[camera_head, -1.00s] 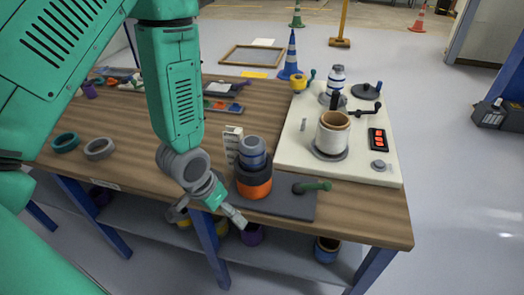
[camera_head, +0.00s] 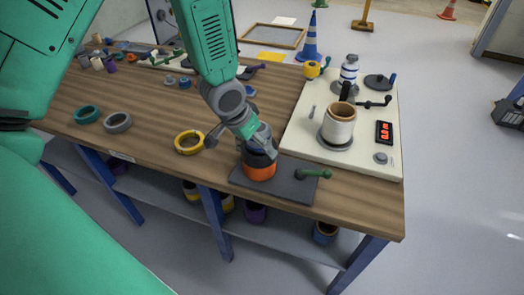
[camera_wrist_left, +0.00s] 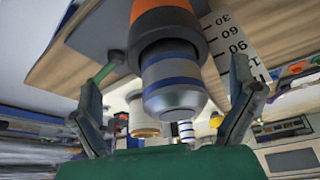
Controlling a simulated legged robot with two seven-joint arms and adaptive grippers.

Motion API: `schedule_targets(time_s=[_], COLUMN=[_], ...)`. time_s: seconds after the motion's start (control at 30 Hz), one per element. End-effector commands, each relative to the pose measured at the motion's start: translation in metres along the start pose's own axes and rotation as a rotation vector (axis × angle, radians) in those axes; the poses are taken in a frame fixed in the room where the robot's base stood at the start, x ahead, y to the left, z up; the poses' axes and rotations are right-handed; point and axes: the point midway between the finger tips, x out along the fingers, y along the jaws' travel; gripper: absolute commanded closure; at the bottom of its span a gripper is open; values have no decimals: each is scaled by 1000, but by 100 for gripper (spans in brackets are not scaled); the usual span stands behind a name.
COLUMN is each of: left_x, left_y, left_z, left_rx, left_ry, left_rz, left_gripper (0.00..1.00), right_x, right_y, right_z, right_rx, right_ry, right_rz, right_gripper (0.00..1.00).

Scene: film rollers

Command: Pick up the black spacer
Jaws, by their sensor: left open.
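The black spacer (camera_wrist_left: 165,55) is a dark ring in a stack, between an orange roller (camera_head: 259,173) and a grey cylinder with blue bands (camera_wrist_left: 174,88). The stack stands on a dark plate (camera_head: 300,188) near the table's front edge. In the head view my left gripper (camera_head: 262,144) is at the top of the stack and hides most of the cylinder and part of the spacer. In the left wrist view my left gripper (camera_wrist_left: 166,78) is open, with one finger on either side of the cylinder and a gap to each. My right gripper is not in view.
A green-handled lever (camera_head: 314,173) sits on the plate, right of the stack. A cream machine (camera_head: 304,140) with a large roller (camera_head: 338,124) stands behind it. A yellow ring (camera_head: 189,142) lies left. A white scale plate (camera_wrist_left: 232,40) stands close beside the stack.

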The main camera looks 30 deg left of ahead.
Motion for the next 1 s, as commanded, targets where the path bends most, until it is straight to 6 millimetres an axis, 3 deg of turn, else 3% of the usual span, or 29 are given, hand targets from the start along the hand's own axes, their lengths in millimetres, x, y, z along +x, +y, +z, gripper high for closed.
schedule_targets(time_s=[0.33,0.63,0.67,0.8,1.0], left_x=[48,52,52,52,52], left_y=[-6,0,0,2,-1], left_z=[2,-1,-1,-1,-1], left_rx=[-6,-4,-4,-2,-3], left_ry=[-2,-1,-1,-1,2], left_rz=[7,1,1,1,5], left_gripper=[0,0,4,52,52], right_x=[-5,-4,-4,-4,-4], right_y=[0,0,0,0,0], right_z=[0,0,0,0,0], right_rx=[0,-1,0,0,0], right_ry=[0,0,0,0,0], right_rz=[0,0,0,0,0], right_gripper=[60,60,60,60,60])
